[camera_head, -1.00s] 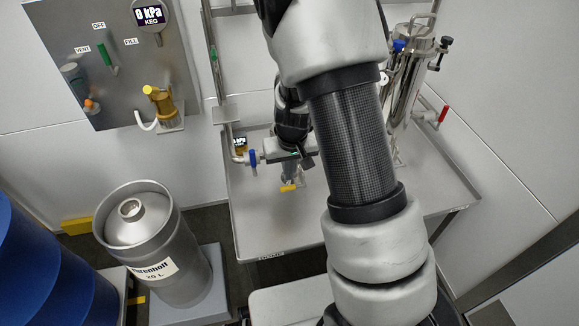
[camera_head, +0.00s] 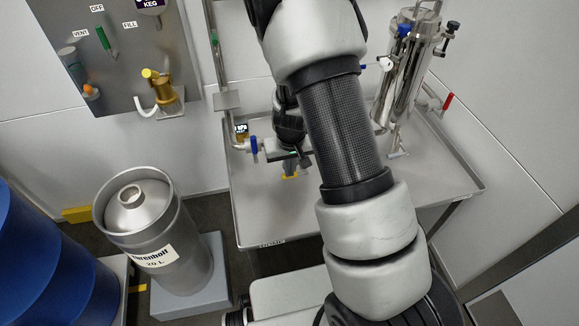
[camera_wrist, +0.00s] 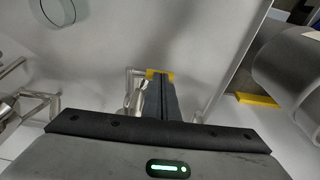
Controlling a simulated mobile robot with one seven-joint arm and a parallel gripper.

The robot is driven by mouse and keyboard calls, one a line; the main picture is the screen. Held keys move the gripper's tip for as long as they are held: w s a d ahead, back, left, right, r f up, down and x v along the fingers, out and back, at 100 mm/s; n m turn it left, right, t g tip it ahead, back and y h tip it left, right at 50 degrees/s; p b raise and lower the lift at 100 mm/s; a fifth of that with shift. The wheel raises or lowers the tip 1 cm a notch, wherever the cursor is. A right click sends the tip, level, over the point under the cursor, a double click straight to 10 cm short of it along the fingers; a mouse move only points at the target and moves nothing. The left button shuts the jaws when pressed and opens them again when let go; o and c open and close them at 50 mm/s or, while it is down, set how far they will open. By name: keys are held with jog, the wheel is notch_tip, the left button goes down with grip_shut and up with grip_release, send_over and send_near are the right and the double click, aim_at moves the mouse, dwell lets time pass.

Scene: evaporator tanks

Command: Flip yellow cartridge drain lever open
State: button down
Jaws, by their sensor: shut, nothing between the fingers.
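The yellow lever (camera_head: 290,177) shows as a small yellow piece just below my gripper, over the grey tray table (camera_head: 262,215). In the wrist view a yellow piece (camera_wrist: 158,73) lies at the tips of my gripper (camera_wrist: 162,80), partly hidden behind the dark fingers. The fingers are together, with nothing seen between them. They are at or very near the yellow piece; I cannot tell whether they touch. A shiny metal fitting (camera_wrist: 135,97) stands just left of the fingers. The cartridge body is mostly hidden by my gripper and arm in the head view.
A blue-handled valve (camera_head: 254,145) on a pipe is close left of my gripper. A steel vessel (camera_head: 405,75) stands at the tray's back right, with a red handle (camera_head: 448,101) beside it. A keg (camera_head: 155,235) stands left of the tray. The tray's front is clear.

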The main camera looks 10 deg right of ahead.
aim_at(283, 178)
jog(key=h+p, duration=0.1)
jog(key=p, duration=0.1)
jog(key=a+f+h+p, duration=0.1)
jog(key=p, duration=0.1)
jog(key=f+h+p, duration=0.1)
jog(key=h+p, duration=0.1)
jog(key=shift+a+n, duration=0.25)
jog(key=shift+n, duration=0.05)
notch_tip(283, 178, down, 2)
jog(key=h+b, duration=0.1)
jog(key=h, duration=0.2)
jog(key=shift+a+f+b, duration=0.1)
jog(key=shift+f+b, duration=0.05)
jog(key=shift+b, duration=0.2)
notch_tip(283, 178, down, 2)
jog(key=h+b, duration=0.3)
jog(key=b, duration=0.1)
jog(key=shift+f+n, duration=0.15)
jog(key=shift+n, duration=0.15)
jog(key=shift+d+f+b, duration=1)
jog(key=shift+f+b, duration=0.25)
jog(key=shift+d+f, duration=0.3)
jog(key=shift+d, duration=0.2)
